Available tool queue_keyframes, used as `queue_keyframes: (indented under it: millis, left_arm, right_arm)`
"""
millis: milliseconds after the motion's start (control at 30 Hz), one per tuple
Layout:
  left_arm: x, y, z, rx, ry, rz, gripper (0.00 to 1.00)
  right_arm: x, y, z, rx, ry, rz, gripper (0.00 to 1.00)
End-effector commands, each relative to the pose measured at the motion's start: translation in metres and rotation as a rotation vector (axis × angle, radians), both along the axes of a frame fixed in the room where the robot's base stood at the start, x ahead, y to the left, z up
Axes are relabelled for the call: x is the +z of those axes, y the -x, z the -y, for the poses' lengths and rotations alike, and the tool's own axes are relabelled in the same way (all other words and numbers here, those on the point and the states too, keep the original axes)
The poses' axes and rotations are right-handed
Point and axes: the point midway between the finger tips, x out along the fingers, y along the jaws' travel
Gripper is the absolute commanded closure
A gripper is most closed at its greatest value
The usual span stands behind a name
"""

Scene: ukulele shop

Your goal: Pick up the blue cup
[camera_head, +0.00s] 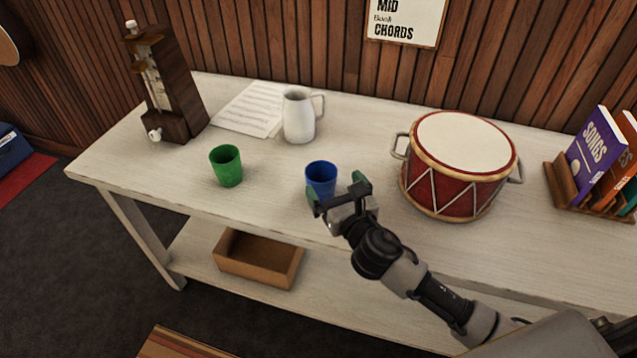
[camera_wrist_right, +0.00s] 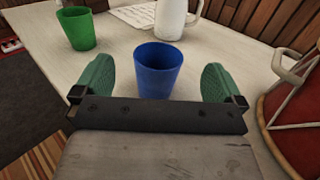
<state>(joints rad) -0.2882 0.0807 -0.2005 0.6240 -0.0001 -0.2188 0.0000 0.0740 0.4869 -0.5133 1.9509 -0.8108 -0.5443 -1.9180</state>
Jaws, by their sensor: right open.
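The blue cup (camera_head: 321,177) stands upright on the white table, near its front edge. My right gripper (camera_head: 335,190) is at the cup's near side, and its parts hide the cup's lower right in the head view. In the right wrist view the blue cup (camera_wrist_right: 158,70) is ahead, centred between the two green fingers of the open right gripper (camera_wrist_right: 158,82). A gap shows between the cup and each finger. The cup looks empty. My left gripper is in neither view.
A green cup (camera_head: 227,166) stands to the left and a white pitcher (camera_head: 299,117) behind. A red drum (camera_head: 455,170) is close on the right. A metronome (camera_head: 165,85), sheet music (camera_head: 250,108) and a book rack (camera_head: 563,189) are farther off. Bare tabletop lies between the cups.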

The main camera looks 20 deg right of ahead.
Motion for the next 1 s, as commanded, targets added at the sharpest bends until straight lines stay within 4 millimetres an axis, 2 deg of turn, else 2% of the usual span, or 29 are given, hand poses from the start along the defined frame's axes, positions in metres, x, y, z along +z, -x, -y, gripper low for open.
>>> queue_keyframes:
  millis: [33,100,233,300,600,800,1000]
  left_arm:
    - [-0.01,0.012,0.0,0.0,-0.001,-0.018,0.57]
    - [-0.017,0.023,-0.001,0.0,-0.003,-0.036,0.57]
    - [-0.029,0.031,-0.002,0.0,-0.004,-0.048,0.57]
    - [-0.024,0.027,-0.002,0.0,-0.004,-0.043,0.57]
    - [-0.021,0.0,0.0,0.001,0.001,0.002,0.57]
    - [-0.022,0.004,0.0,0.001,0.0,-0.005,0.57]
    - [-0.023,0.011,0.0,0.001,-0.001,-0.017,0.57]
  right_arm:
    - [-0.018,0.0,0.0,-0.004,-0.005,-0.004,0.0]
    - [-0.034,0.0,0.0,-0.003,-0.005,-0.006,0.0]
    - [-0.06,0.0,0.0,-0.004,-0.006,-0.005,0.0]
    - [-0.053,-0.011,-0.001,-0.004,-0.005,0.001,0.0]
    - [-0.053,-0.036,-0.003,-0.004,-0.007,-0.001,0.0]
    - [-0.053,-0.066,-0.006,-0.004,-0.007,-0.002,0.0]
    - [-0.053,-0.075,-0.007,-0.003,-0.007,-0.002,0.0]
